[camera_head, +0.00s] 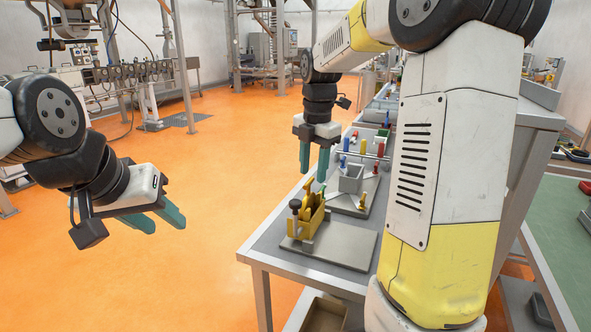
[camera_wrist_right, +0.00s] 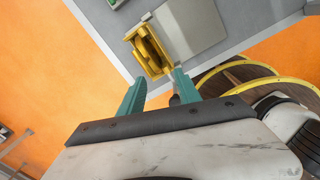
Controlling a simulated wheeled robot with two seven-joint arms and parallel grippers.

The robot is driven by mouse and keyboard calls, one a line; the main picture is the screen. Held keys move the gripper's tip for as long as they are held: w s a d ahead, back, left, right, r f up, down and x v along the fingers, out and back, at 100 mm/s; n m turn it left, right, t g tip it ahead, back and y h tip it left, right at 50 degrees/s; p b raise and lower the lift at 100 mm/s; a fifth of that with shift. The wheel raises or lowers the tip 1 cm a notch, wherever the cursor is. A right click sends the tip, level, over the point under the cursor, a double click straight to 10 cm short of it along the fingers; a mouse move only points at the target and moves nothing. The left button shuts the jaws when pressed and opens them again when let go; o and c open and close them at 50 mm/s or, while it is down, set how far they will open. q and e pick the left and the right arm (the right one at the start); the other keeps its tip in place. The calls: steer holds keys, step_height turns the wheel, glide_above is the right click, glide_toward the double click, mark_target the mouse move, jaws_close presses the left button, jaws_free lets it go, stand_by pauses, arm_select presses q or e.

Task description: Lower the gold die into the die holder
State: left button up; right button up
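A yellow-gold fixture (camera_head: 306,222) stands on a grey plate (camera_head: 347,246) near the front of the workbench, with a dark-topped clamp knob (camera_head: 295,205) at its left. It also shows in the right wrist view (camera_wrist_right: 152,52) as an open-sided gold block. I cannot clearly tell the gold die from its holder; a gold piece (camera_head: 309,185) rises at the fixture's top. My right gripper (camera_head: 314,170) points down just above the fixture, its teal fingers apart and empty; it also shows in the right wrist view (camera_wrist_right: 158,87). My left gripper (camera_head: 166,224) is open and empty, left of the bench.
Behind the fixture stands a grey box (camera_head: 351,179) on another plate, with a small gold piece (camera_head: 362,203) beside it. Several red, blue and yellow pieces stand farther back. The bench edge lies left of the fixture, with open orange floor (camera_head: 215,190) beyond.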

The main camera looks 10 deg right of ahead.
mark_target(307, 193)
steer(key=w+f+n, duration=0.1)
steer(key=n, duration=0.1)
steer(key=w+f+n, duration=0.1)
steer(key=w, duration=0.1)
steer(key=shift+w+f+n+g, duration=0.3)
steer(key=shift+n+g, duration=0.1)
steer(key=shift+a+f, duration=0.1)
steer(key=shift+f, duration=3.8)
jaws_close()
steer(key=shift+r, duration=0.1)
steer(key=shift+w+a+r, duration=0.1)
steer(key=shift+w+r, duration=0.05)
steer(key=shift+r, duration=0.1)
